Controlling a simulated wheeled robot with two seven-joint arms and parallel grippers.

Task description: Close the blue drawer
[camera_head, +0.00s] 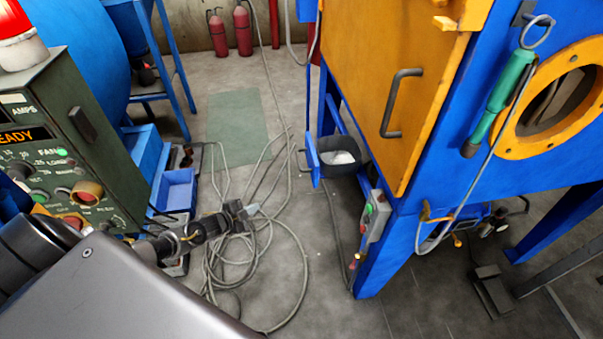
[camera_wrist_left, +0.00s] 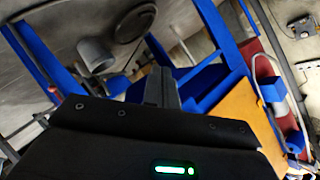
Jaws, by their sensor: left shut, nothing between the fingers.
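The blue drawer (camera_head: 313,162) sticks out, open, from under the blue cabinet with the orange door. It has a blue front plate with a small handle and a dark bin (camera_head: 340,150) holding pale material. My left gripper (camera_head: 243,210) is shut and empty, out over the cables to the left of and nearer than the drawer, apart from it. In the left wrist view the shut fingers (camera_wrist_left: 161,88) point away from the camera; I cannot tell the drawer there. My right gripper is not in view.
The blue cabinet leg (camera_head: 375,265) carries a grey switch box (camera_head: 374,217). Loose cables (camera_head: 262,255) lie on the floor. A green control box (camera_head: 75,145) and a blue bin (camera_head: 176,190) stand at left. Floor between gripper and drawer looks open.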

